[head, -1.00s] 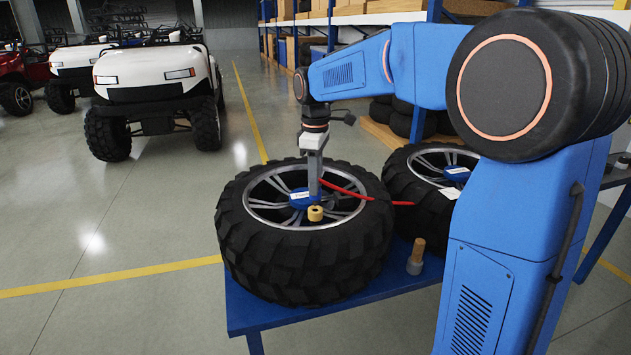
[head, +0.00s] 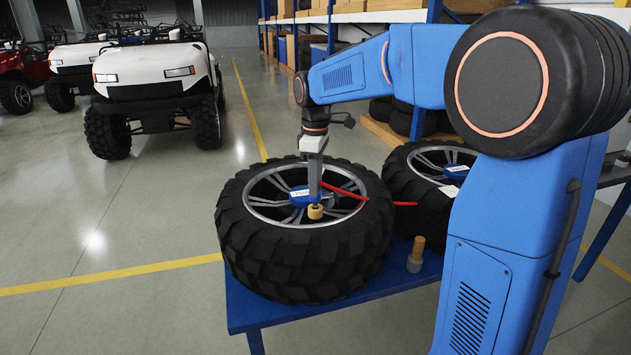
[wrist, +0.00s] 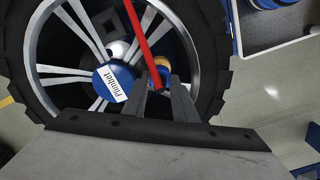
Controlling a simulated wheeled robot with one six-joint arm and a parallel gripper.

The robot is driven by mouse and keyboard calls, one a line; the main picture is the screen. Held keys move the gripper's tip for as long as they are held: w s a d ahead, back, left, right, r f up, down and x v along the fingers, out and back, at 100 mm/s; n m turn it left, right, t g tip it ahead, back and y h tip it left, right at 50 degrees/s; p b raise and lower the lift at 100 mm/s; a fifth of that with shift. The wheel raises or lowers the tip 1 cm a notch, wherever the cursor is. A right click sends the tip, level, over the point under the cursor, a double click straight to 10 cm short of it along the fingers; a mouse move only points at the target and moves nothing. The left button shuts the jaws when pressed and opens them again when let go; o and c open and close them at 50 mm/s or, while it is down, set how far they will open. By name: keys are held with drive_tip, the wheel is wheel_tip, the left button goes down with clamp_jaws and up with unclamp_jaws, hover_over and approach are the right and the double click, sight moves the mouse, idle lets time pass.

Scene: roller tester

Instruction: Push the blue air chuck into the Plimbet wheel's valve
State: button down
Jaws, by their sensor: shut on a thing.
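The Plimbet wheel (head: 250,240) lies flat on a blue table, with a chunky black tyre and silver spokes. Its blue hub cap with a white name label (wrist: 113,84) reads in the wrist view. My gripper (head: 315,198) points down over the near side of the hub, and it also shows in the wrist view (wrist: 163,88). It is shut on the air chuck, whose blue body is mostly hidden between the fingers. A red hose (wrist: 143,38) runs from the fingers. A yellow-tan round piece (head: 315,211) sits at the fingertips. The valve cannot be made out, nor whether the chuck touches it.
A second wheel (head: 437,168) with a white label lies close by on the right. A short peg with a tan top and grey base (head: 416,254) stands on the blue table (head: 300,318). White and red buggies are parked far left, and the floor between is clear.

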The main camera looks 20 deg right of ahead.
drive_tip(key=shift+f, duration=1.15)
drive_tip(key=c, duration=1.4)
unclamp_jaws()
drive_tip(key=shift+o, duration=0.2)
drive_tip(key=shift+r, duration=0.1)
wheel_tip(320, 180, up, 16)
drive_tip(key=s+d+m+t, duration=0.1)
drive_tip(key=s+d+m, duration=0.1)
drive_tip(key=s, duration=0.6)
drive_tip(key=s+d+f+m+t, duration=0.2)
drive_tip(key=s+f+m, duration=0.3)
drive_tip(key=s+f, duration=0.5)
drive_tip(key=s+d+f+m+t, duration=0.1)
drive_tip(key=s+d+f+m, duration=0.2)
drive_tip(key=s+f, duration=0.7)
drive_tip(key=s+m, duration=0.2)
drive_tip(key=s, duration=0.3)
drive_tip(key=shift+s+t, duration=0.2)
drive_tip(key=shift+t, duration=0.2)
